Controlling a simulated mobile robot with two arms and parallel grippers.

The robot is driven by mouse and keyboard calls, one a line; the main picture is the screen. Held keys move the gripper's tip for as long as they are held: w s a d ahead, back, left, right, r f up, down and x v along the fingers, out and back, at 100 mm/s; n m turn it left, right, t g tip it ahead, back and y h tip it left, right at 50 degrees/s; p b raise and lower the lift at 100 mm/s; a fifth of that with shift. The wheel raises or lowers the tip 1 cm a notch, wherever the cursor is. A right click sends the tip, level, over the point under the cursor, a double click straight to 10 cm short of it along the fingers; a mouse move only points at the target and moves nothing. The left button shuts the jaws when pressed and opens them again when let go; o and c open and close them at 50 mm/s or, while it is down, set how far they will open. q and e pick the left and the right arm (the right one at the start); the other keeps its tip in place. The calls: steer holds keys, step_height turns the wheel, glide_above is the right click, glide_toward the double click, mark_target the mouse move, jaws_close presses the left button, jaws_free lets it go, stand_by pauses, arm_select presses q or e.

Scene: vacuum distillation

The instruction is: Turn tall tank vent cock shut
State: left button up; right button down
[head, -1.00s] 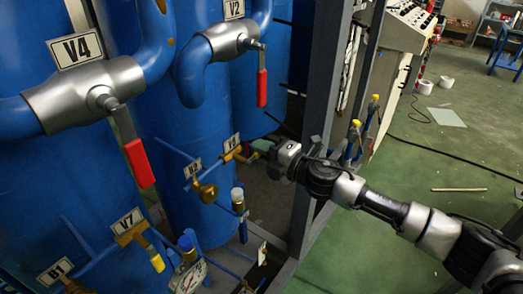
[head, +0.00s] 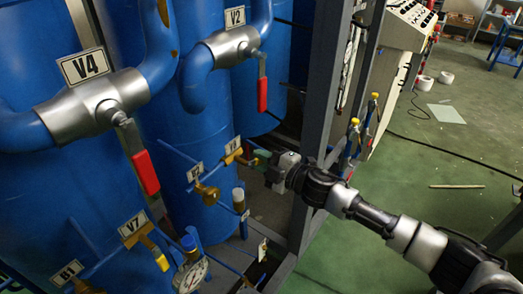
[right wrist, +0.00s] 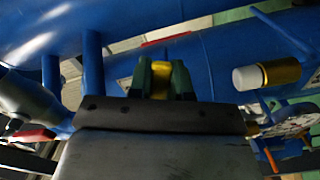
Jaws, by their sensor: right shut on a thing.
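A small brass cock (head: 234,156) sits on a thin blue pipe beside the tall blue tank, under a small tag that is too small to read surely. My right gripper (head: 260,158) reaches it from the right. In the right wrist view its green fingers (right wrist: 160,82) are shut on a yellow handle (right wrist: 160,68), which shows between them. The fingers and my wrist hide most of the handle, so its exact angle cannot be told. My left gripper is not in view.
Large valves V4 (head: 85,110) and V2 (head: 230,47) have red levers hanging down. Another brass cock (head: 207,192), the V7 cock (head: 146,238) and a gauge (head: 190,276) stand nearby. A grey frame post (head: 318,110) rises just behind my gripper.

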steer(key=m, duration=0.1)
steer(key=f+m+p, duration=0.1)
steer(key=s+m+p, duration=0.1)
steer(key=shift+a+f+m, duration=0.15)
steer(key=shift+a+m, duration=0.15)
steer(key=shift+m, duration=0.1)
steer(key=shift+s+a+f+m+p, duration=0.35)
steer(key=shift+s+m+p, duration=0.2)
steer(key=shift+m, duration=1.05)
steer(key=shift+s+a+f+m+p, duration=0.4)
steer(key=shift+m+p, duration=0.3)
steer(key=shift+m, duration=0.9)
steer(key=shift+s+a+f+m+p, duration=0.3)
steer(key=shift+s+m+p, duration=0.3)
steer(key=shift+m, duration=1)
steer(key=shift+a, duration=0.1)
steer(key=c, duration=1)
jaws_free()
steer(key=shift+c, duration=0.2)
